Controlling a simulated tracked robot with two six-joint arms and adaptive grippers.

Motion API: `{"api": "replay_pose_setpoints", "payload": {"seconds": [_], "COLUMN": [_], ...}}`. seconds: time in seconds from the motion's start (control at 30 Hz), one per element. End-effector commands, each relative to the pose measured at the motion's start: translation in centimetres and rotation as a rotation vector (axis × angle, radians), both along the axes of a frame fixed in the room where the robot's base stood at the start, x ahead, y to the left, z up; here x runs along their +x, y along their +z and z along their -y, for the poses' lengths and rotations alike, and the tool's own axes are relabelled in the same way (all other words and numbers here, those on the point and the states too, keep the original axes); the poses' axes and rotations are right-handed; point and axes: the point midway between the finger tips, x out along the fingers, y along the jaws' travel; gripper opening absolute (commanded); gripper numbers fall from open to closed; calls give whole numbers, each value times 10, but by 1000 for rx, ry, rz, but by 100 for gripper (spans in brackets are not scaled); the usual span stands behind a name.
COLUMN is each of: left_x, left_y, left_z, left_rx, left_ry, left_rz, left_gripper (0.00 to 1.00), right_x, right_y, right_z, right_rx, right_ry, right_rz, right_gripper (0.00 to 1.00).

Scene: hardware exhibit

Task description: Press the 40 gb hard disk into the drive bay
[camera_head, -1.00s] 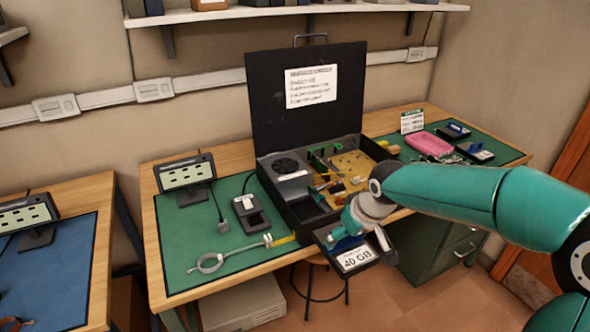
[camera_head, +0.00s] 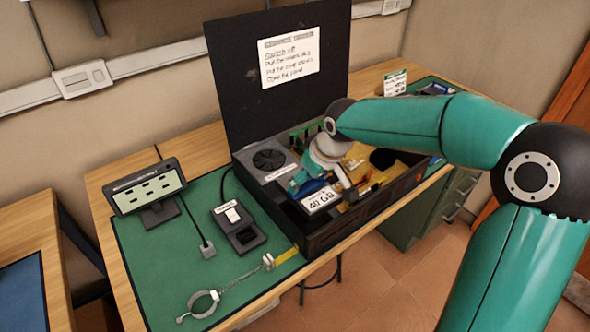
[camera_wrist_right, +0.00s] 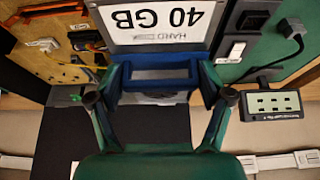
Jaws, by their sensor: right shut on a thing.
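The hard disk (camera_head: 318,200) carries a white 40 GB label and also shows in the right wrist view (camera_wrist_right: 165,42). My right gripper (camera_head: 325,184) is shut on it; in the wrist view its fingers (camera_wrist_right: 160,75) flank a blue part at the disk's end. The disk is over the front left of the open black computer case (camera_head: 345,226). The dark drive bay (camera_head: 287,212) lies in that corner, partly hidden by the disk. I cannot tell whether the disk is in the bay or just above it. My left gripper is not in view.
The case's raised lid (camera_head: 240,90) stands behind, bearing a paper sign (camera_head: 288,56). A fan unit (camera_head: 268,160) sits left of the disk. On the green mat (camera_head: 150,262) are a small display (camera_head: 146,188), a black switch box (camera_head: 240,228) and a wrist strap (camera_head: 203,302).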

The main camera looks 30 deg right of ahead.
Motion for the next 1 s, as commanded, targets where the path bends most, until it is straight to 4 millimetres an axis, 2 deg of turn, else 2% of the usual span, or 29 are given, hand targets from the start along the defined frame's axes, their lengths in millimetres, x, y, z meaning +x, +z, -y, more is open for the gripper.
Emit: {"api": "replay_pose_setpoints", "payload": {"seconds": [0.17,0.7,1.0], "left_x": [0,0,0], "left_y": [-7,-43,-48], "left_z": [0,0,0], "left_rx": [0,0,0], "left_ry": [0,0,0], "left_rz": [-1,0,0], "left_gripper": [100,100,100], "right_x": [6,10,10], "right_y": [-8,-57,-65], "right_z": [-7,-13,-12], "right_rx": [0,0,0], "right_ry": [16,27,28], "right_rz": [3,2,3], "right_gripper": [60,60,60]}}
